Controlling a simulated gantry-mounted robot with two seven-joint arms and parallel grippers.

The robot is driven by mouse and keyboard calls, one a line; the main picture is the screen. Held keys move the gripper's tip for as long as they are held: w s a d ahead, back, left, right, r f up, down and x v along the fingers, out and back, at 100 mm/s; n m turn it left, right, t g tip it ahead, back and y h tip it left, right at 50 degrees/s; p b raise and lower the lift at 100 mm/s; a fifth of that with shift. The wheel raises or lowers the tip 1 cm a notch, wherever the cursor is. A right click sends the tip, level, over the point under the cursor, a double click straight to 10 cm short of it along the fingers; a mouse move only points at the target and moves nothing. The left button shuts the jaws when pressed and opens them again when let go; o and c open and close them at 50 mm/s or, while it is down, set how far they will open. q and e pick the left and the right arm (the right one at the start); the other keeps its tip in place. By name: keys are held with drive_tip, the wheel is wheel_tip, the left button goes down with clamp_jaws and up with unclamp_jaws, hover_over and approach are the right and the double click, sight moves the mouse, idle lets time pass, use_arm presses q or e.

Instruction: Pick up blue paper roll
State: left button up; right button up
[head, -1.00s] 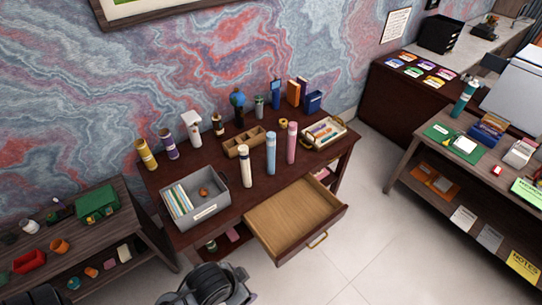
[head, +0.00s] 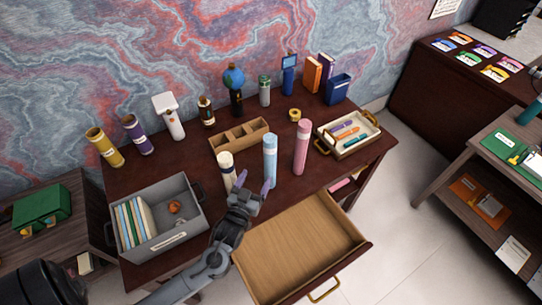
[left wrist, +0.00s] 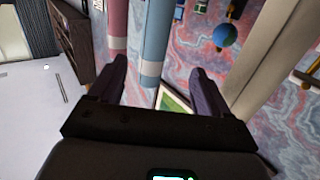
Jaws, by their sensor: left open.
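The blue paper roll (head: 270,158) stands upright on the dark red desk, between a cream roll (head: 227,172) on its left and a pink roll (head: 301,148) on its right. My left gripper (head: 254,184) is open in front of the blue roll's lower part, with purple fingertips. In the left wrist view the blue roll (left wrist: 153,45) shows beyond and between the two open fingers, with the pink roll (left wrist: 117,25) to its left and the cream roll at the right. I cannot tell if a finger touches the blue roll. My right gripper is not in view.
An open, empty drawer (head: 300,245) juts out below the rolls. A grey bin (head: 190,232) with files stands left of my arm. A wooden divided organizer (head: 238,138) is behind the rolls, and a tray with markers (head: 362,148) stands to the right.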

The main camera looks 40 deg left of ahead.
sight(267, 165)
use_arm(q)
drive_tip(key=w+f+b, duration=0.1)
drive_tip(key=w, duration=0.1)
drive_tip(key=w+a+f+b, duration=0.1)
drive_tip(key=w+b, duration=0.1)
drive_tip(key=w, duration=0.1)
drive_tip(key=w+a+f+b, duration=0.1)
drive_tip(key=w+f, duration=0.1)
drive_tip(key=shift+w+a+f+b, duration=0.1)
drive_tip(key=shift+w+a+b, duration=0.05)
drive_tip(key=shift+w+b, duration=0.2)
drive_tip(key=shift+r+x, duration=0.15)
drive_tip(key=shift+x, duration=1.3)
drive_tip(key=shift+r+x, duration=0.2)
drive_tip(key=shift+x, duration=1.25)
drive_tip(key=shift+w, duration=0.1)
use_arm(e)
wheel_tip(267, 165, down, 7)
use_arm(q)
drive_tip(key=c, duration=1.1)
